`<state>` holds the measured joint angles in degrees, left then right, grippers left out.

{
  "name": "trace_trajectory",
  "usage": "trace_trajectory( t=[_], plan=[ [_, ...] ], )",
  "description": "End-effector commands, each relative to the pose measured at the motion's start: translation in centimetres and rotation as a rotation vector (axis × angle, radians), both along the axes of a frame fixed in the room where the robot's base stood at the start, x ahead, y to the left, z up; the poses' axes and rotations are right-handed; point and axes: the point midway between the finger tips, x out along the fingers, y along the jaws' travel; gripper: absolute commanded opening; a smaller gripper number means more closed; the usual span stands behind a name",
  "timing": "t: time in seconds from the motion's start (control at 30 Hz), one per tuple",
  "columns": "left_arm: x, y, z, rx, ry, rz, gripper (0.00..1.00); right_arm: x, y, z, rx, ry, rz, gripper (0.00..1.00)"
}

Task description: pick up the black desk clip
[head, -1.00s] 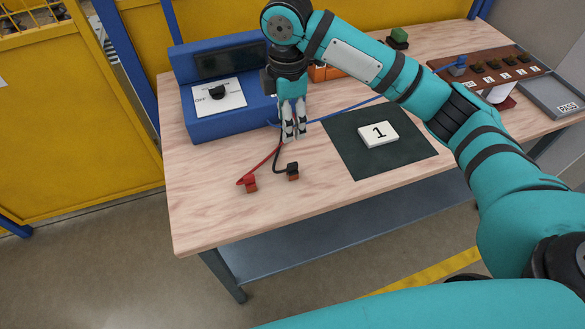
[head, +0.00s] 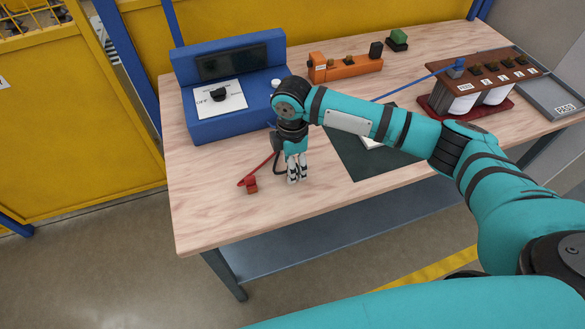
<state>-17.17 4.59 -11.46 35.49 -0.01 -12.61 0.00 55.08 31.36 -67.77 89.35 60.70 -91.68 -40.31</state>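The black desk clip is hidden behind my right gripper (head: 297,180). Part of its black lead (head: 277,166) shows just left of the fingers. My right gripper points down, its fingertips low over the table at the clip's earlier spot. The fingers look close together, but I cannot tell whether they are around the clip or touching it. The red clip (head: 251,188) lies on the table to the left, at the end of a red lead. My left gripper is not in view.
The blue meter box (head: 205,126) stands behind the gripper. A dark mat (head: 350,165) with a partly hidden white block lies to the right. An orange block (head: 345,70) and a brown terminal rack (head: 500,85) stand further back. The table's front left is clear.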

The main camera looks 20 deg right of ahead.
Motion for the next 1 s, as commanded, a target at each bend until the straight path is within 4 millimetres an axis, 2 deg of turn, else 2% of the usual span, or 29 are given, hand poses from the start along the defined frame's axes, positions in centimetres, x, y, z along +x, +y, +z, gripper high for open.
trace_trajectory(
  t=[0.1,0.2,0.43,0.83,1.0],
  plan=[
    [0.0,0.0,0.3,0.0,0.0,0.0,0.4,-0.1,-0.1,-1.6,0.0,0.001,-0.001,0.51],
    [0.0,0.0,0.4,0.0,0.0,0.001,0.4,-0.1,-0.1,-2.4,-0.001,0.0,-0.001,0.51],
    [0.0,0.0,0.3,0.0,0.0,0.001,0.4,0.0,-0.1,-2.5,0.0,-0.001,0.0,0.51],
    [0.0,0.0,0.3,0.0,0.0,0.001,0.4,0.0,-0.1,-2.5,0.0,-0.001,0.0,0.0],
    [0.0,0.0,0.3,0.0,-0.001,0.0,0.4,0.0,-0.1,-2.4,0.0,-0.001,0.0,0.0]
  ],
)
